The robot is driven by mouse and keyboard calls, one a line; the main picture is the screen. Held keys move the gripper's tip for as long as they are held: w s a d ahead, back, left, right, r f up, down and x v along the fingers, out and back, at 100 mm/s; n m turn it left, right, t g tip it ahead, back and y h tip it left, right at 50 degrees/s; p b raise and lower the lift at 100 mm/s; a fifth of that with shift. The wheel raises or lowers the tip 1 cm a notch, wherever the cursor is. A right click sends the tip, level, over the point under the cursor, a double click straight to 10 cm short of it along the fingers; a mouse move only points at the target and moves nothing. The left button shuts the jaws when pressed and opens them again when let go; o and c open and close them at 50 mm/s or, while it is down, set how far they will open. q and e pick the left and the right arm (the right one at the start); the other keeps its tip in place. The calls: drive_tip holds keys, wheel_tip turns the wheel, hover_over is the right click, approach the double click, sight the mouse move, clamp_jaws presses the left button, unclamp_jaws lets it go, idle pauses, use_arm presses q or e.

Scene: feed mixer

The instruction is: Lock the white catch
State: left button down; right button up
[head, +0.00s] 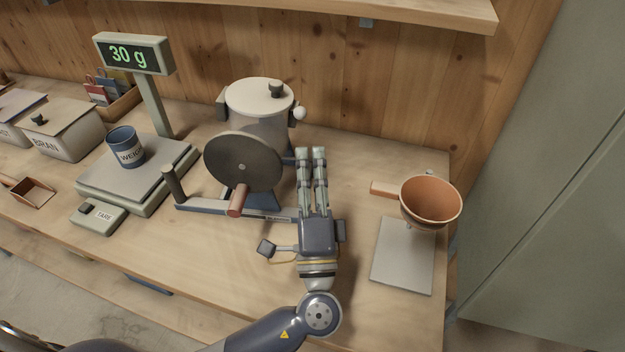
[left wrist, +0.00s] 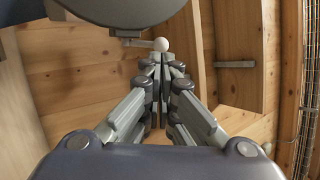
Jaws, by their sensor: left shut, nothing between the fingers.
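The feed mixer (head: 262,125) is a grey drum with a pale lid (head: 258,95) and a black lid knob. The white catch (head: 299,113) shows as a small white ball at the drum's right side, by the lid rim. It also shows in the left wrist view (left wrist: 161,44), just beyond the fingertips. My left gripper (head: 311,150) is shut and empty, its fingers pointing toward the back wall, to the right of the drum and nearer than the catch. Whether the fingertips touch the catch, I cannot tell. My right gripper is not in view.
A large dark disc (head: 243,162) with a reddish handle (head: 238,200) stands in front of the drum. An orange funnel (head: 431,203) is above a grey plate on the right. The scale (head: 137,172) with a blue cup is left. Bare bench lies between mixer and funnel.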

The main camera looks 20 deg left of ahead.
sight(301, 113)
use_arm(q)
drive_tip(key=p+x, duration=0.2)
drive_tip(key=x, duration=0.3)
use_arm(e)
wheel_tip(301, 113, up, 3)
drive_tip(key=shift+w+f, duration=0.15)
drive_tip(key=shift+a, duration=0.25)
